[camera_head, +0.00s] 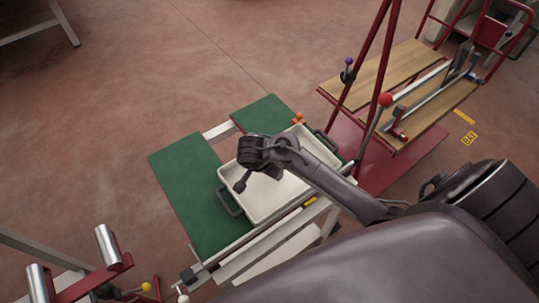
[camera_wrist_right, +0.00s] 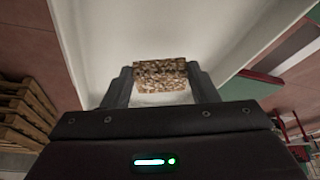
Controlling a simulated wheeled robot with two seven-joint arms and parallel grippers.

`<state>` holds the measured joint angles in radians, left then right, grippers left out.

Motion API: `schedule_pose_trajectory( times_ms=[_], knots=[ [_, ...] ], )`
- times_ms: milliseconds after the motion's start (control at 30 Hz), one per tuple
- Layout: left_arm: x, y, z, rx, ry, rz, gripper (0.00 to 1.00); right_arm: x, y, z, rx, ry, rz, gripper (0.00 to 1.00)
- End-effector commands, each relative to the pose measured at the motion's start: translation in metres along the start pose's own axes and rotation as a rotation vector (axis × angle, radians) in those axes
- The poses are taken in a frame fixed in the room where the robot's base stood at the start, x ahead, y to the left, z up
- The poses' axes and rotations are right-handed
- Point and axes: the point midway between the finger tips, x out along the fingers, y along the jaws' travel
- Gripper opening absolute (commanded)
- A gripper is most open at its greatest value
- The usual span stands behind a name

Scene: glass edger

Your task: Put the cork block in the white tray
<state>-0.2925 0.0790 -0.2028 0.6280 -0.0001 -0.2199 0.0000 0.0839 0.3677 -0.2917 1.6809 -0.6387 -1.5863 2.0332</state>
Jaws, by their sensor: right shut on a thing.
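The cork block (camera_wrist_right: 165,84), speckled brown, sits between the two dark fingers of my right gripper (camera_wrist_right: 160,72) in the right wrist view. The gripper is shut on it. The white tray (camera_head: 290,198), with dark handles at its ends, lies on the green-topped table in the head view. My right arm reaches over the tray from the right, and its wrist is above the tray's left part. The cork block cannot be made out in the head view. A broad white surface lies beyond the block in the wrist view. My left gripper is not in view.
The green table top (camera_head: 190,190) is bare left of the tray. A red-framed stand with wooden boards (camera_head: 385,72) is close on the right. Metal rollers on a red frame (camera_head: 108,246) stand at lower left. Wooden pallets (camera_wrist_right: 25,110) show in the wrist view.

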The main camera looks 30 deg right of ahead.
Motion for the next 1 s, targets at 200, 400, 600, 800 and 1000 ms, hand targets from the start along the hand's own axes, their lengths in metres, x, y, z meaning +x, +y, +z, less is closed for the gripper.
schedule_pose_trajectory(
  times_ms=[200,400,600,800,1000],
  knots=[
    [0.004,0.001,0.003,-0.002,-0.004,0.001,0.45,0.028,0.001,0.010,-0.003,0.004,0.004,0.32],
    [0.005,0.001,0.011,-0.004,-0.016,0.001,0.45,0.041,0.001,0.016,0.000,0.001,0.001,0.32],
    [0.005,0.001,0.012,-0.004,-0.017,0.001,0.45,0.041,0.001,0.016,0.000,0.001,0.001,0.32],
    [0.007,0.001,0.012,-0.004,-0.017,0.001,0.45,0.043,0.001,0.018,0.000,0.001,0.001,0.61],
    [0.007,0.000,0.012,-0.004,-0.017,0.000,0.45,0.043,0.001,0.018,0.000,0.001,0.001,0.75]
  ],
)
